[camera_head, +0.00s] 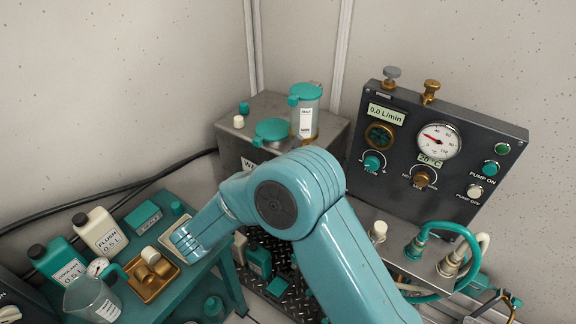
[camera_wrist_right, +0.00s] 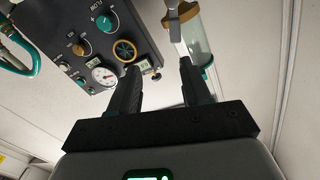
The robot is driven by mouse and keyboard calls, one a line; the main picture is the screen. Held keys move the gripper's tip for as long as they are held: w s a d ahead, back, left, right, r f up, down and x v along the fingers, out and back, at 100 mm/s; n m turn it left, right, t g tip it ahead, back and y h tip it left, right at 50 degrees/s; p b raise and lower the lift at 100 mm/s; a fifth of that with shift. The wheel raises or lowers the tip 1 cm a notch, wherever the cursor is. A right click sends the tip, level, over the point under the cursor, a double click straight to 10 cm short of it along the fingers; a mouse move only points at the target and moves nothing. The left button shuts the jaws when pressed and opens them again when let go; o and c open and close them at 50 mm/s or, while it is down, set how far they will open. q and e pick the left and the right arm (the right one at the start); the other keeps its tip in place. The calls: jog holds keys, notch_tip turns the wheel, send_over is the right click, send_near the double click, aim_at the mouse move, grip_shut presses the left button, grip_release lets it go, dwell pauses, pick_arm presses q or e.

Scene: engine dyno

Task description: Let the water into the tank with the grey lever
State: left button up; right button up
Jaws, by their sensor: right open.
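In the right wrist view, a pale grey bar (camera_wrist_right: 176,32), which looks like the grey lever, comes down from the top edge beside a clear cylinder. Its lower end shows close to the right fingertip; I cannot tell if they touch. My right gripper (camera_wrist_right: 160,70) is open, with nothing held between its fingers. The clear tank (camera_wrist_right: 196,38) shows just beyond, with a brass ring and a teal cap. In the head view the tank (camera_head: 308,118) stands on a metal cabinet, behind my right arm, which hides the gripper and the lever. My left gripper is not in view.
A dark control panel (camera_head: 358,182) with gauge, knobs and a 0.0 L/min display stands at right; a grey knob (camera_head: 391,73) and a brass valve (camera_head: 430,92) top it. Hoses (camera_head: 448,235) lie below. A teal bench (camera_head: 150,300) with bottles is at left.

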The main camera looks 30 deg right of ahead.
jog(key=a+t, duration=0.2)
jog(key=a, duration=0.1)
send_near(296, 144)
jog(key=shift+n+y, duration=0.3)
jog(key=x, duration=0.9)
jog(key=shift+d+r+b, duration=0.1)
jog(key=shift+r+b, duration=0.2)
jog(key=shift+b, duration=0.1)
grip_shut()
